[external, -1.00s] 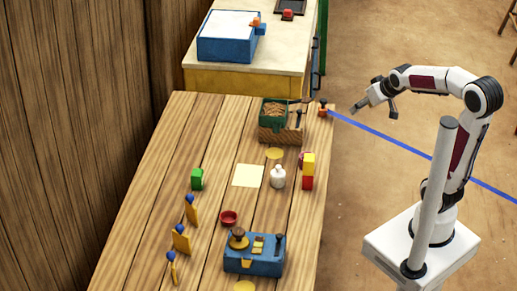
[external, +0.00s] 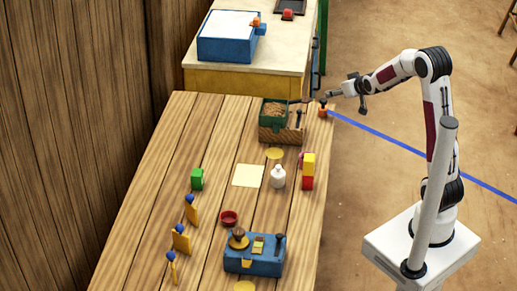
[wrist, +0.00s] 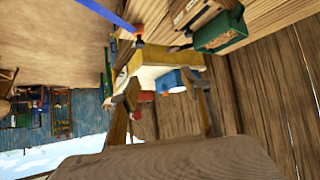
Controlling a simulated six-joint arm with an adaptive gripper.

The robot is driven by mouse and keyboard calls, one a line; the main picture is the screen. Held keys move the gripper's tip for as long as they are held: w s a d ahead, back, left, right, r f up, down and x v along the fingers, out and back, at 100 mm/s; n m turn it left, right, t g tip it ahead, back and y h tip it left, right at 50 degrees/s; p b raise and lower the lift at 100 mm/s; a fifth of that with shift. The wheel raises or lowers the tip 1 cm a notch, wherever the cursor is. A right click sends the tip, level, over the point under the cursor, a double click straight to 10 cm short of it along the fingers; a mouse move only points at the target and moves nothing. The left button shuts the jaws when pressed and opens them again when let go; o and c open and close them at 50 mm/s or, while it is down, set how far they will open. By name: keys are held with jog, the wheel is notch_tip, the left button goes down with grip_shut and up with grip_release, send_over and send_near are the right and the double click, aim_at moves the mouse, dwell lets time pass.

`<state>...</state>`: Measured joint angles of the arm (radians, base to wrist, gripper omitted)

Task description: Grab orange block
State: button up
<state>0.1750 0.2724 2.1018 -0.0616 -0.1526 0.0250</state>
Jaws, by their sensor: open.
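A small orange block (external: 323,111) with a dark knob on top sits at the right edge of the wooden table, where a blue line begins. It shows near the top of the wrist view (wrist: 138,31). Another small orange piece (external: 256,22) lies on the blue box on the far bench. My gripper (external: 332,94) is open and empty, just above and right of the block at the table edge, apart from it. The fingers of my gripper (wrist: 165,95) also show in the wrist view, below the block in the picture.
A wooden box with a green bin (external: 273,113) stands close left of the orange block. A yellow and red block stack (external: 308,170), white bottle (external: 278,177), green block (external: 197,179), red bowl (external: 229,217) and blue box (external: 254,262) are nearer. Open floor lies right of the table.

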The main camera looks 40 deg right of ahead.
jog(key=w+d+f+t, duration=0.1)
jog(key=w+d+f, duration=0.3)
jog(key=w+f, duration=0.35)
jog(key=t+h, duration=0.1)
jog(key=t, duration=0.1)
send_near(324, 106)
jog(key=w, duration=0.1)
jog(key=w+d+f, duration=0.1)
jog(key=shift+w+m, duration=0.35)
jog(key=shift+m, duration=0.05)
jog(key=shift+w+f, duration=0.1)
jog(key=shift+f, duration=0.05)
jog(key=shift+x, duration=1.15)
jog(key=shift+w, duration=0.1)
jog(key=shift+x, duration=2.5)
jog(key=shift+a, duration=0.1)
